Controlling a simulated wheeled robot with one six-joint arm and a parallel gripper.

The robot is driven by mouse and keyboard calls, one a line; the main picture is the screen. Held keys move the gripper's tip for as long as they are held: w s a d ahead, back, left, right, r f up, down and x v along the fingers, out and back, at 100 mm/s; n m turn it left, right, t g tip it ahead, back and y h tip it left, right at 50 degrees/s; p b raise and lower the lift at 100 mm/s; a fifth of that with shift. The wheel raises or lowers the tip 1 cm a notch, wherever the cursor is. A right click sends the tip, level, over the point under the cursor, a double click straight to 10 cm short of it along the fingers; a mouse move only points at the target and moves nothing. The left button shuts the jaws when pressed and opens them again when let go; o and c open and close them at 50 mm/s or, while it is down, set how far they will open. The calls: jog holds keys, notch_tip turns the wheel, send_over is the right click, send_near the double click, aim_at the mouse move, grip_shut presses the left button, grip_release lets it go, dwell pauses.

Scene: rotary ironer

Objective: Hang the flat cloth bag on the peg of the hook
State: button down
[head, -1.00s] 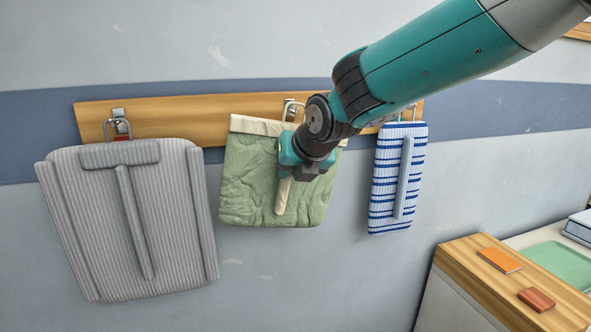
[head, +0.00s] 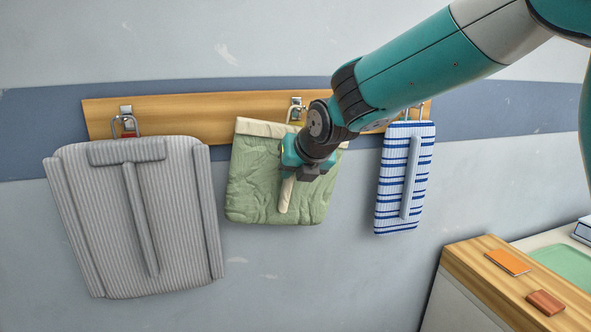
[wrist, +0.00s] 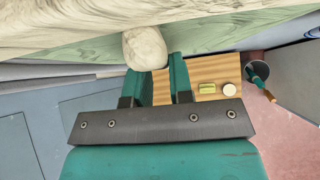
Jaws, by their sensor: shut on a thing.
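The green cloth bag (head: 258,180), with a cream top band and a cream stick-like grip (head: 286,197) on its front, is in front of the wall in the head view. My gripper (head: 302,172) is shut on the cream grip, whose rounded end (wrist: 146,47) shows at the fingertips in the wrist view (wrist: 156,70). The metal hook (head: 297,102) is on the wooden board just above the bag's top. A loop shows near the hook; I cannot tell whether it is around the peg. My wrist hides the bag's upper right.
A grey striped bag (head: 185,220) hangs at left and a blue-and-white striped one (head: 390,190) at right, close to my arm. The wooden board (head: 200,117) runs along the wall. A counter (head: 480,275) with an orange pad (head: 507,262) and a brown block (head: 545,302) stands lower right.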

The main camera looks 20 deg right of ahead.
jog(key=shift+s+f, duration=0.1)
jog(key=shift+f, duration=0.25)
jog(key=c, duration=1)
grip_release()
jog(key=shift+o, duration=0.4)
jog(key=shift+r, duration=0.1)
jog(key=shift+r, duration=0.15)
